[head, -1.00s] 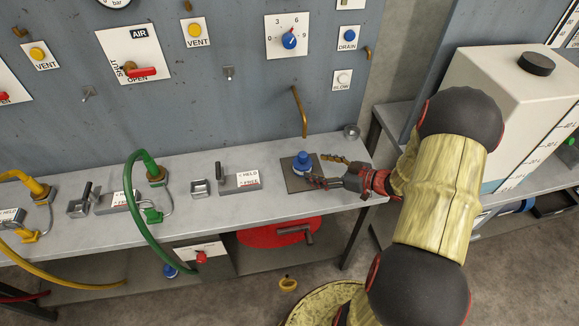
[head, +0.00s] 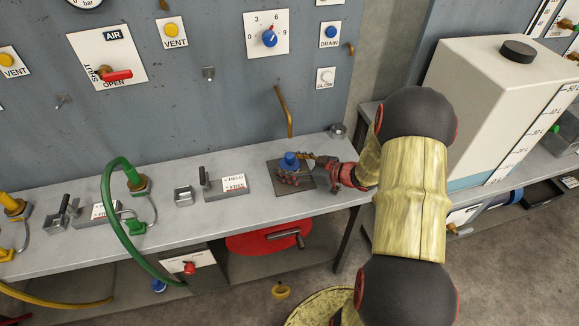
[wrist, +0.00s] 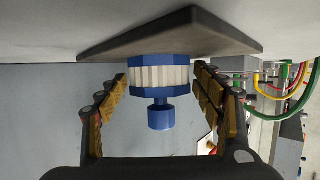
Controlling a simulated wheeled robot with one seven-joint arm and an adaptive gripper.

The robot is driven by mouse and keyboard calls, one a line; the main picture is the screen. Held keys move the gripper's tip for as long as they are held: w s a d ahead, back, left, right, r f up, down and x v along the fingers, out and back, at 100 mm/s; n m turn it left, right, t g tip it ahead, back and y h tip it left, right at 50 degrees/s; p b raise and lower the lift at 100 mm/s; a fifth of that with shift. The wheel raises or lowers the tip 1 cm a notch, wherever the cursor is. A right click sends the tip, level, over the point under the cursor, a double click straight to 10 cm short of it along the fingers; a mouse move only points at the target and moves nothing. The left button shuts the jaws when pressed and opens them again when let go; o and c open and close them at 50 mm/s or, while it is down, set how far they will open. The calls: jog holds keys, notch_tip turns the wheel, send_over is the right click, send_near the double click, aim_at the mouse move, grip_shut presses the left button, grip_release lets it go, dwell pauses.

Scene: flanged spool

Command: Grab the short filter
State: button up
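The short filter (head: 289,159) is blue and stands upright on a dark square plate (head: 265,180) near the right end of the bench. In the wrist view, which is upside down, the filter (wrist: 160,72) shows a white ribbed band between blue flanges and a blue knob. My gripper (head: 296,169) reaches in from the right, low over the plate. Its yellow-padded fingers (wrist: 162,80) are open on either side of the filter, with narrow gaps that look clear of it. Part of the filter's lower body is hidden by a finger in the head view.
A bent brass pipe (head: 284,111) rises behind the plate, and a small metal cup (head: 337,131) stands at the bench's back right. A HELD/FREE block with a lever (head: 223,184) sits left of the plate. A green hose (head: 113,215) arches farther left.

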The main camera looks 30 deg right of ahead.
jog(key=c, duration=1.2)
jog(key=shift+o, duration=0.2)
